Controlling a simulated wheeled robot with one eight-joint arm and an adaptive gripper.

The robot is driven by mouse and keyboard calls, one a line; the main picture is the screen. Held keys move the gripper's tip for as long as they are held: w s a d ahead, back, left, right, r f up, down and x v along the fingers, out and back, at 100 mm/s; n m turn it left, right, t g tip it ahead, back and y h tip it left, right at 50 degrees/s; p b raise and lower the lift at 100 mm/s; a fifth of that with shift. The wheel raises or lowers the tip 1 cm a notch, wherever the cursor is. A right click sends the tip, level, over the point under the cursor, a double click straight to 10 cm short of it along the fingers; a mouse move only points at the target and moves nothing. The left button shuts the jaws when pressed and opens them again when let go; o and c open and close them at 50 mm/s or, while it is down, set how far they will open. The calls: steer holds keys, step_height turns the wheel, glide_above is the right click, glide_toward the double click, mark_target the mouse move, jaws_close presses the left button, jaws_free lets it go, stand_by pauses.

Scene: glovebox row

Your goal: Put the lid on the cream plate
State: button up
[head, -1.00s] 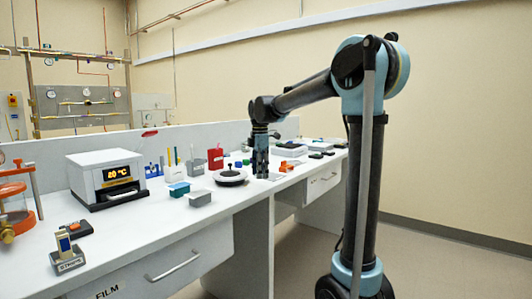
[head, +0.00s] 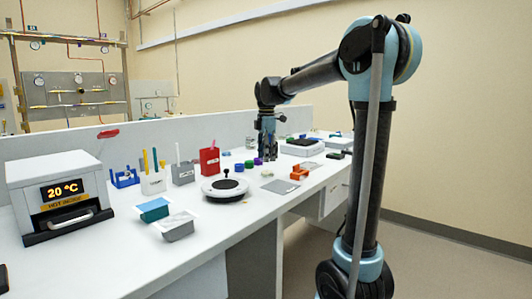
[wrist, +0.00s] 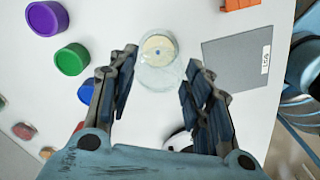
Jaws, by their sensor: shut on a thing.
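The cream plate (wrist: 155,46) is a small round dish with a cream face and a blue dot, lying on the white bench. My gripper (wrist: 161,60) is above it, its two fingers apart on either side of a clear round lid (wrist: 160,77). The lid overlaps the near part of the plate in the wrist view, offset toward my palm. Its height over the plate is hard to tell. In the head view my gripper (head: 267,155) points down above the bench, and the lid is too small to make out there.
A grey labelled mat (wrist: 238,58) lies right of the plate, with an orange block (head: 300,172) nearby. Purple (wrist: 47,18), green (wrist: 72,59) and blue pots stand to the left. A round white device with a black knob (head: 227,184) stands nearer along the bench.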

mark_target(267, 172)
steer(key=shift+w+d+f, duration=0.15)
steer(key=shift+w+d, duration=0.05)
steer(key=shift+w, duration=0.1)
steer(key=shift+f, duration=0.25)
steer(key=shift+s+a+f, duration=0.1)
steer(key=shift+a+f, duration=0.05)
steer(key=shift+f, duration=1.75)
steer(key=shift+f, duration=0.5)
stand_by(1.4)
steer(key=o, duration=0.8)
